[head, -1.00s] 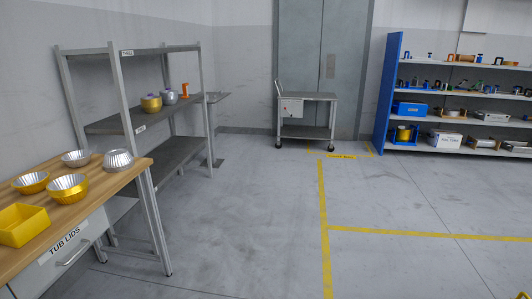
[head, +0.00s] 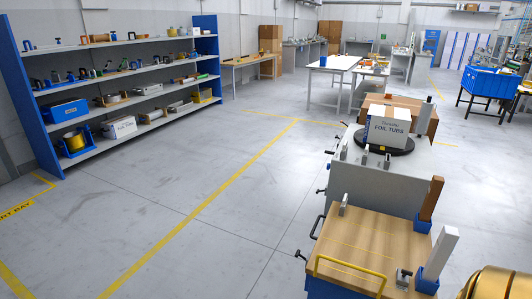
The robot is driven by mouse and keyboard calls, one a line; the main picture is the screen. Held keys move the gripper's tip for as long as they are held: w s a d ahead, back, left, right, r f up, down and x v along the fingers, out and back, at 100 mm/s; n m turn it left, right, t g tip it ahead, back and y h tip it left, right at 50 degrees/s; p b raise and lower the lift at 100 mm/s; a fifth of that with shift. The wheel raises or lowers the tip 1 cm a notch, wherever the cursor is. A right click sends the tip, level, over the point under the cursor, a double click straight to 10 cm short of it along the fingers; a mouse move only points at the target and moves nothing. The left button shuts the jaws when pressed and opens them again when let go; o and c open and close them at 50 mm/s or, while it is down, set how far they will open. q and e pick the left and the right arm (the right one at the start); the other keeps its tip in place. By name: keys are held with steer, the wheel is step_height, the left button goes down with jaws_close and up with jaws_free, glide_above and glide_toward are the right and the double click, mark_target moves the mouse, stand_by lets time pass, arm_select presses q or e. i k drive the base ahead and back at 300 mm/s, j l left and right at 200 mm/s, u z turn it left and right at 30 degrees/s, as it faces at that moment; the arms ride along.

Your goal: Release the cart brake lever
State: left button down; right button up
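The grey wheeled cart that stood by the door in the earlier frame is out of the head view now. I cannot make out a cart brake lever. Part of the yellow floor marking with lettering ending in "BAY" (head: 16,210) shows at the left edge. Neither of my grippers is in view.
A blue-ended shelf unit (head: 125,65) with several tools and boxes stands at left. At right is a wooden-topped bench (head: 360,240) with a yellow rail (head: 350,268); behind it a "FOIL TUBS" box (head: 390,127) sits on a black round plate. The floor between (head: 190,180) is clear.

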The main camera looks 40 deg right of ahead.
mark_target(298, 254)
steer(key=i+l+z, duration=0.15)
steer(key=i+z, duration=0.15)
steer(key=z, duration=0.2)
steer(key=i+z, duration=0.35)
steer(key=z, duration=0.15)
steer(key=i+j+z, duration=0.1)
steer(key=i+z, duration=0.2)
steer(key=z, duration=0.15)
steer(key=i+j+z, duration=0.2)
steer(key=z, duration=0.3)
steer(key=i+j+z, duration=0.25)
steer(key=i+l, duration=0.05)
steer(key=i, duration=0.05)
